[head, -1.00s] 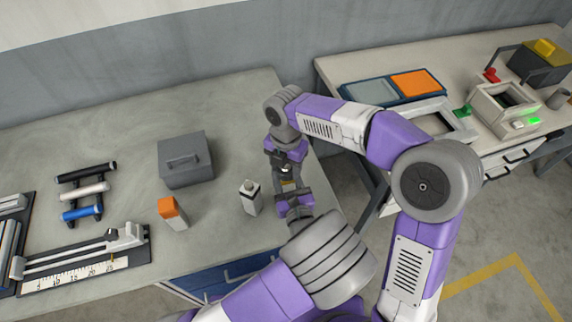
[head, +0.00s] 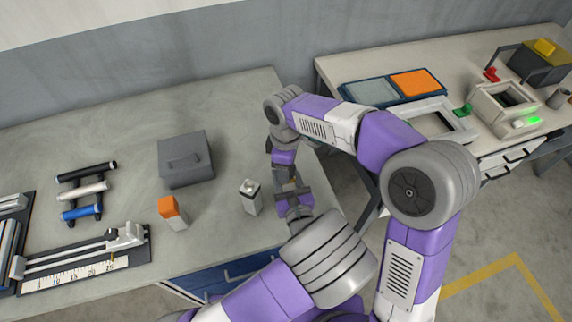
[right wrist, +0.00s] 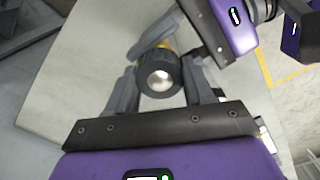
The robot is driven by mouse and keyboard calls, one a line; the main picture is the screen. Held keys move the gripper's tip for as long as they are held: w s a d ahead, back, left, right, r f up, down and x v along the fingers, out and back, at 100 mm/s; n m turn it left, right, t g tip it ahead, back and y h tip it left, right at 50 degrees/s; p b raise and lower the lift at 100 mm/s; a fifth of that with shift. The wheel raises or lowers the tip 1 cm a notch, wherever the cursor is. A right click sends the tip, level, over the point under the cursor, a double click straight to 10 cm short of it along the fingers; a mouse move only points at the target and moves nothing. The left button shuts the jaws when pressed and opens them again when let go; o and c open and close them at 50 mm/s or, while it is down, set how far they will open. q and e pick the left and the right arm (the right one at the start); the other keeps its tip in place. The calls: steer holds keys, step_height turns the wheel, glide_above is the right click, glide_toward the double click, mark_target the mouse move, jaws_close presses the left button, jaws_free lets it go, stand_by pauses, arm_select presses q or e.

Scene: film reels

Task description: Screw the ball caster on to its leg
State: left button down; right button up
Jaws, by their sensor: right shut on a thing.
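The ball caster (right wrist: 160,80) is a dark round housing with a shiny silver ball, facing the camera in the right wrist view. My right gripper (right wrist: 160,88) has its two fingers shut on it. Behind the caster, a yellow-orange part of the leg (right wrist: 166,44) shows; most of it is hidden. My left gripper (head: 292,190) comes from below in the head view and meets my right gripper (head: 285,165) above the table's right edge. In the right wrist view the left gripper's fingers close around the leg from the upper right. The thread is hidden.
On the table (head: 120,145) stand a grey box (head: 186,158), an orange-topped block (head: 172,213) and a white block with a dark top (head: 250,197). A rack of rods (head: 84,190) and a ruled slide (head: 80,263) lie left. A second table (head: 340,70) stands right.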

steer(key=m, duration=1.4)
steer(key=o, duration=1.2)
steer(key=shift+c, duration=0.2)
